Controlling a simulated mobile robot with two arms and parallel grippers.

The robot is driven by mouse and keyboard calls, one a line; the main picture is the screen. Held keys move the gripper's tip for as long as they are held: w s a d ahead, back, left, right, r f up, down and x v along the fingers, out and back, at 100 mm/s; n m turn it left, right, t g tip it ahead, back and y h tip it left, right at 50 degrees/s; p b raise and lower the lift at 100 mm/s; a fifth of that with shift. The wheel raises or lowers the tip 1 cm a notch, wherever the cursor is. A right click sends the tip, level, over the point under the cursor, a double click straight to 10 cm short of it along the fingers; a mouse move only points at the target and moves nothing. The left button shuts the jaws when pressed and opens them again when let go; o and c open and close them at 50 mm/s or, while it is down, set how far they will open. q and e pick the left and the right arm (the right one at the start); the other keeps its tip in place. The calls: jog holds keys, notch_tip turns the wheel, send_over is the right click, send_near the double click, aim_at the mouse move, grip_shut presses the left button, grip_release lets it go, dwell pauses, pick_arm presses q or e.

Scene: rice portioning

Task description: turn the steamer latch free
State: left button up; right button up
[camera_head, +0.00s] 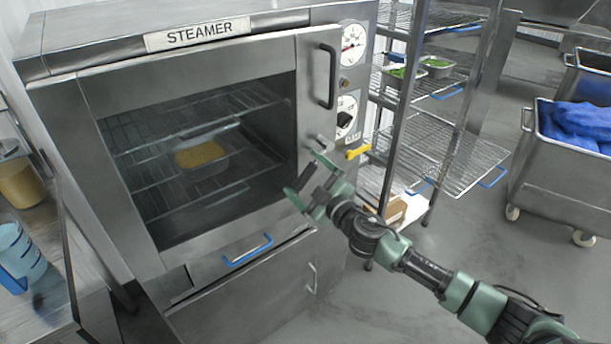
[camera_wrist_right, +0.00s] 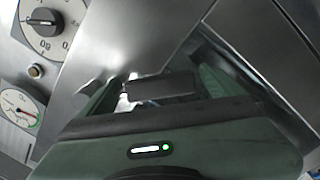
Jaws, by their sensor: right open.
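The steel steamer (camera_head: 225,140) has its door shut, with a window in it. A small metal latch (camera_head: 319,143) sits on the door's right edge, below the dark vertical door handle (camera_head: 329,76). My right gripper (camera_head: 306,176) is open and empty just below the latch, in front of the door frame. In the right wrist view its green fingers are spread on either side of a grey metal plate (camera_wrist_right: 160,85); I cannot tell whether this plate is the latch or whether a finger touches it. My left gripper is not in view.
Dials (camera_head: 352,44) and a yellow gas lever (camera_head: 358,151) are close right of the latch. A wire rack (camera_head: 455,160) stands further right, then a cart (camera_head: 565,165) with blue bags. A pan of yellow food (camera_head: 201,154) shows through the window. Open floor lies at front right.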

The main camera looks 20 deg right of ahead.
aim_at(287, 150)
jog(key=c, duration=2.1)
jog(key=shift+o, duration=0.2)
jog(key=shift+s+a+r+m+p, duration=0.15)
jog(key=shift+a+r+m+p, duration=0.35)
jog(key=shift+r+m+p, duration=0.35)
jog(key=shift+s+a+r+m+p, duration=0.1)
jog(key=shift+a+r+m+p, duration=0.45)
jog(key=shift+m, duration=0.4)
jog(key=shift+s+a+r+m+p, duration=0.1)
jog(key=shift+a+r+m+p, duration=0.1)
jog(key=shift+r+m+p, duration=0.9)
jog(key=shift+a+r+m+p, duration=0.1)
jog(key=shift+r+m+p, duration=0.85)
jog(key=shift+m+p, duration=0.55)
jog(key=shift+m, duration=0.3)
jog(key=o, duration=2.1)
jog(key=shift+c, duration=0.2)
